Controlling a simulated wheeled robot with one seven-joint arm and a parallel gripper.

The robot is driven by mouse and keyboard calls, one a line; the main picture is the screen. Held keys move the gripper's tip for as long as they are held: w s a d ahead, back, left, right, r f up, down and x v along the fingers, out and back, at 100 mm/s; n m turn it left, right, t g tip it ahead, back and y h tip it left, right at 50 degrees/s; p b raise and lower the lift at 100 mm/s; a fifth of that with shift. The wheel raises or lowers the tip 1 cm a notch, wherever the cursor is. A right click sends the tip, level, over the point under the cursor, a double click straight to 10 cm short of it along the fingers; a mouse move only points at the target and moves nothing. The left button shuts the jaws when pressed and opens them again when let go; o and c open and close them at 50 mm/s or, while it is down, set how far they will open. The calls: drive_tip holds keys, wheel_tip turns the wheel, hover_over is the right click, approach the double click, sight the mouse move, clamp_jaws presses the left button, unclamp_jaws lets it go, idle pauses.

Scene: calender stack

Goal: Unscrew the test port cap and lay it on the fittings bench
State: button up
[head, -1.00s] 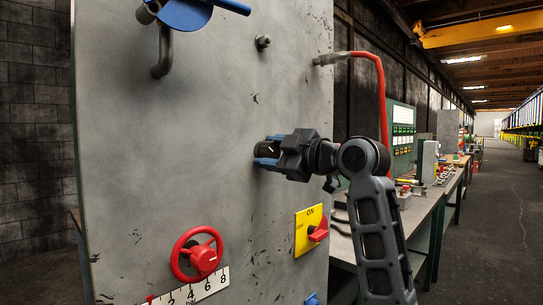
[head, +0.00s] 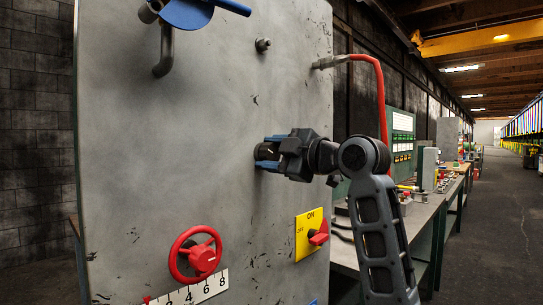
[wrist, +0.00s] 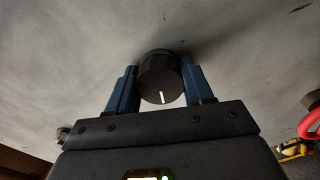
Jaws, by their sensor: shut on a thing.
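The test port cap (wrist: 160,82) is a round black cap with a white line on its face. In the wrist view it sits between the two blue fingers of my gripper (wrist: 160,84), close to the grey panel. The head view shows my gripper (head: 264,153) shut on the dark cap (head: 270,153) at the middle of the panel. The fingers and gripper body hide most of the cap there, and I cannot tell whether it still touches the panel. A long bench (head: 418,218) stands to the right, behind my arm.
The grey panel (head: 150,130) carries a blue lever (head: 188,12), a red handwheel (head: 196,256) above a scale, and a yellow switch plate (head: 307,235) with a red knob. A red hose (head: 382,90) hangs at its right edge. The aisle floor (head: 495,220) is clear.

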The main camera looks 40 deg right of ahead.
drive_tip(key=shift+f+n+b, duration=0.1)
drive_tip(key=shift+n+b, duration=0.6)
drive_tip(key=shift+b, duration=0.15)
drive_tip(key=shift+n+b, duration=0.5)
drive_tip(key=shift+n, duration=0.1)
drive_tip(key=shift+n+b, duration=0.65)
drive_tip(key=shift+n, duration=0.35)
drive_tip(key=shift+n+b, duration=0.6)
drive_tip(key=shift+b, duration=0.2)
drive_tip(key=shift+n, duration=0.3)
drive_tip(key=shift+b, duration=0.3)
